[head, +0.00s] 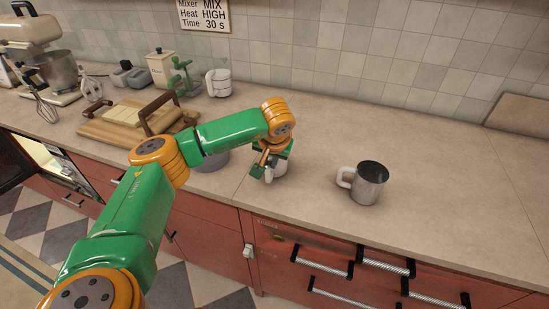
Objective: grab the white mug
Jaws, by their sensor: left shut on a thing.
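My left gripper (264,168) reaches over the counter near the middle of the head view. My right gripper is not in view.
A grey bowl (212,160) is partly hidden behind my arm. A wooden board (105,125), a white cup-like item (218,82) and a mixer (30,32) are at left.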

